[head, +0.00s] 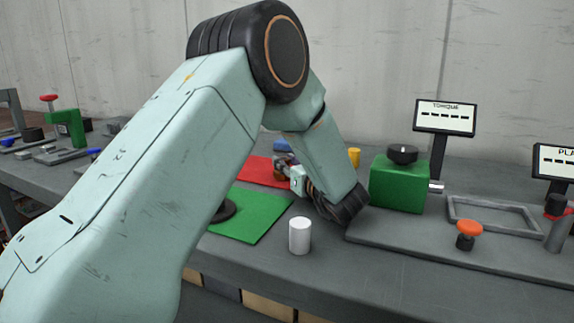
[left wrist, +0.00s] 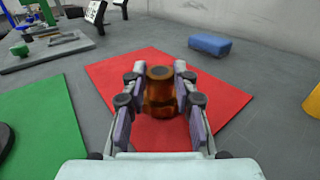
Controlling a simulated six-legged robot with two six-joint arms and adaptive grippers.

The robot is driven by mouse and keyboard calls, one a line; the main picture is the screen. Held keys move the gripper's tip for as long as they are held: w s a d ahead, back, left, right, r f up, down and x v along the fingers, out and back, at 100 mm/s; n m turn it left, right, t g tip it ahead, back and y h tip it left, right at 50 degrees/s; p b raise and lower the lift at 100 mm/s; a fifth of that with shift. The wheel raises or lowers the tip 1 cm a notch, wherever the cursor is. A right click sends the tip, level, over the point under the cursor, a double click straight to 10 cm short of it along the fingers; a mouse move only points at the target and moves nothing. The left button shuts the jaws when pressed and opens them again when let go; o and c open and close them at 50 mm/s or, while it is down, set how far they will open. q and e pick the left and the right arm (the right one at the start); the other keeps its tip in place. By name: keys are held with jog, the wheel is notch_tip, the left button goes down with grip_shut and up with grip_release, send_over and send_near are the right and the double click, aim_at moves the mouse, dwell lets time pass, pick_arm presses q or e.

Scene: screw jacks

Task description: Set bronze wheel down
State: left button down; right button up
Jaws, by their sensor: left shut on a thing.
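The bronze wheel (left wrist: 159,92) is a brown-orange, rounded piece with a dark top. In the left wrist view it sits between the two fingers of my left gripper (left wrist: 158,100), which is shut on it. It is over the red mat (left wrist: 110,75); whether it touches the mat I cannot tell. In the head view my left gripper (head: 287,172) is low over the red mat (head: 254,170), and the wheel is mostly hidden by the gripper and arm. My right gripper is not in view.
A green mat (head: 250,215) lies in front of the red one. A white cylinder (head: 299,236) stands nearby. A green box with a black knob (head: 398,185) stands right of my arm. A blue block (left wrist: 210,45) and yellow cylinder (head: 354,157) are near the red mat.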

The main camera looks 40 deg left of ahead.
pick_arm(q)
jog(key=shift+s, duration=0.1)
jog(key=c, duration=1.5)
grip_release()
jog(key=shift+f, duration=0.1)
jog(key=o, duration=0.5)
jog(key=shift+c, duration=0.2)
jog(key=shift+r, duration=0.25)
jog(key=p+v, duration=0.1)
jog(key=v, duration=0.5)
jog(key=shift+d, duration=0.35)
jog(key=shift+s+d, duration=0.2)
jog(key=shift+d, duration=0.2)
